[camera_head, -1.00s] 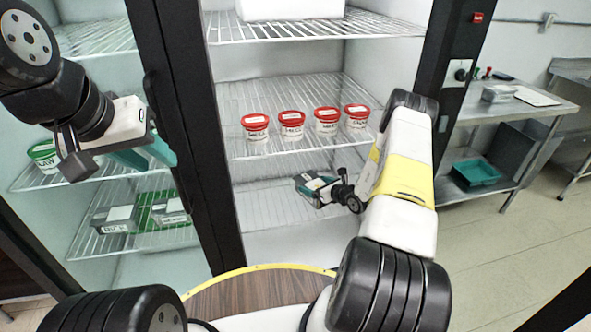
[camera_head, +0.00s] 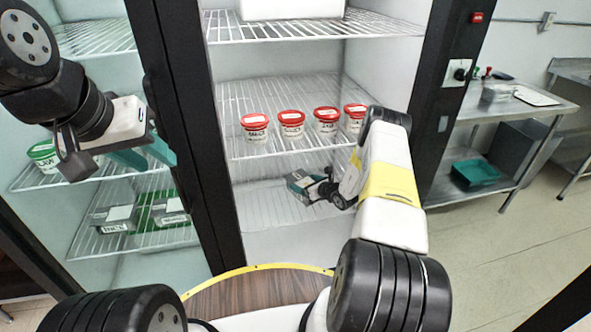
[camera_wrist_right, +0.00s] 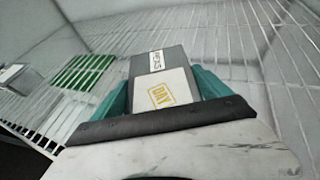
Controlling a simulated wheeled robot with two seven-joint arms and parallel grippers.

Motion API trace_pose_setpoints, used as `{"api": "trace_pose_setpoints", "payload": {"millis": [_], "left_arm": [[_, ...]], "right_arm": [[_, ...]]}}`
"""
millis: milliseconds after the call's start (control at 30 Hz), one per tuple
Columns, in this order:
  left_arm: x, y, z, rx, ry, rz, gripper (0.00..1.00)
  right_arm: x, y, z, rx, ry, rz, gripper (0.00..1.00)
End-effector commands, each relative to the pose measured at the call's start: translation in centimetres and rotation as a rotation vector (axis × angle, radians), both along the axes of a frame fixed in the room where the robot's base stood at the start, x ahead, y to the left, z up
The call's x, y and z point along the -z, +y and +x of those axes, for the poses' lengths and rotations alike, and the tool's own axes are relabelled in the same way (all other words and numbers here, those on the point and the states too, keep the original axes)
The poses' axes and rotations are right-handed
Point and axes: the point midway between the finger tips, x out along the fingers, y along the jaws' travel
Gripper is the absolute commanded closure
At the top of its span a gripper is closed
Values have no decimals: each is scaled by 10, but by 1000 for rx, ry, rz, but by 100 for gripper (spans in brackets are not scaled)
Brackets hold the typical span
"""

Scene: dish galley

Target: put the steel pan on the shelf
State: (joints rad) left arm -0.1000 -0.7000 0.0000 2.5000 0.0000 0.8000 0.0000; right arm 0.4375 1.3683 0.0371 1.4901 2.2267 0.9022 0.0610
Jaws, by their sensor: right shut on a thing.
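My right gripper (camera_head: 306,184) is inside the right bay of the cabinet, over the lower wire shelf (camera_head: 270,202). It is shut on the steel pan, a grey box with white labels, one reading DAY. The pan (camera_wrist_right: 158,62) shows between the teal fingers in the right wrist view, and its far side is hidden. In the head view the pan is small and partly hidden by the gripper. My left gripper (camera_head: 147,155) is open and empty in front of the left bay, its teal fingers apart.
Several red-lidded tubs (camera_head: 292,125) stand on the middle shelf above my right gripper. Two grey pans (camera_head: 115,219) and a green mat (camera_head: 150,222) are on the lower left shelf; the mat also shows in the right wrist view (camera_wrist_right: 82,74). A black post (camera_head: 185,130) divides the bays.

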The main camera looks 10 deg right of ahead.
Motion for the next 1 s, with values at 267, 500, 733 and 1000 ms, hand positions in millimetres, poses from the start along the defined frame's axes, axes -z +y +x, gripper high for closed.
{"api": "trace_pose_setpoints", "payload": {"millis": [267, 500, 733, 1000], "left_arm": [[0, 0, 0, 0, 0, 0, 64], [0, 0, 0, 0, 0, 0, 64], [0, 0, 0, 0, 0, 0, 64], [0, 0, 0, 0, 0, 0, 64]], "right_arm": [[4, 0, 0, 0, 0, 0, 0], [2, 0, 0, 0, 0, 0, 0], [-11, -12, -23, 3, 2, 1, 0], [-34, -34, -73, 3, 1, 1, 0]]}}
